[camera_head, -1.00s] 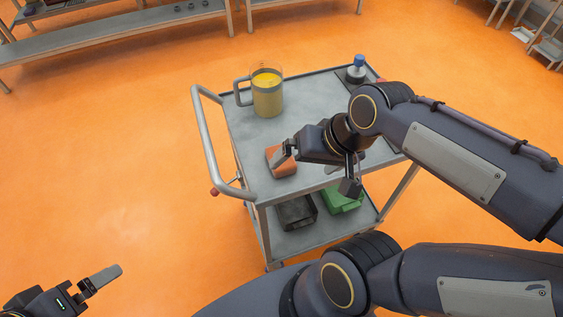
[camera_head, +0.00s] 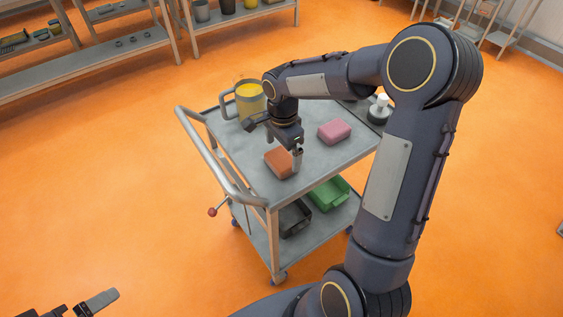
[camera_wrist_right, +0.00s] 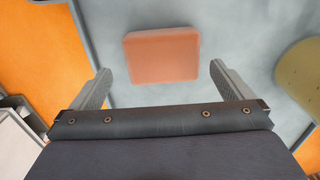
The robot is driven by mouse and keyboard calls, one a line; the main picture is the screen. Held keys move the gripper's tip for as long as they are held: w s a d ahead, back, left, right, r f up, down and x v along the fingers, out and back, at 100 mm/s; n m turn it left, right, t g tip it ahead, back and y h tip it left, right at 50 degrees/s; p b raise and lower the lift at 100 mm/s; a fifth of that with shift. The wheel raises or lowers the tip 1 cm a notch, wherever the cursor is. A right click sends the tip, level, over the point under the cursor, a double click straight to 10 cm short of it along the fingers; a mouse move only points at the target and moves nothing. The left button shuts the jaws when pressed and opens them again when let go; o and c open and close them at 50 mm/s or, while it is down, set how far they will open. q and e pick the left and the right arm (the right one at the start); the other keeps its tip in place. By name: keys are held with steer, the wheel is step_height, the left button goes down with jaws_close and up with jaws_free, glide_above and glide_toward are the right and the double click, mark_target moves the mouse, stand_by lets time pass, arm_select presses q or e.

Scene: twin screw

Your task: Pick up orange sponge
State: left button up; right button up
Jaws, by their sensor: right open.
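The orange sponge (camera_head: 278,163) lies flat on the cart's top near its handle end. In the right wrist view the sponge (camera_wrist_right: 162,56) shows whole, just beyond and between the fingertips. My right gripper (camera_head: 275,142) is over the cart top, close to the sponge, open and empty, with one finger on each side in the wrist view (camera_wrist_right: 160,80). My left gripper (camera_head: 85,307) shows only in part at the bottom left, away from the cart; its jaw state is unclear.
The grey cart (camera_head: 250,165) also carries a pink sponge (camera_head: 334,131), a jug of yellow liquid (camera_head: 250,101) behind my right gripper, and a white-capped bottle (camera_head: 379,109). Black and green bins (camera_head: 328,194) sit on its lower shelf. Shelving stands at the back.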

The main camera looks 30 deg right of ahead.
mark_target(281, 158)
step_height(281, 158, down, 4)
steer(key=shift+w+a+f, duration=0.1)
steer(key=shift+w+a, duration=0.05)
steer(key=shift+c, duration=0.4)
steer(key=c, duration=0.9)
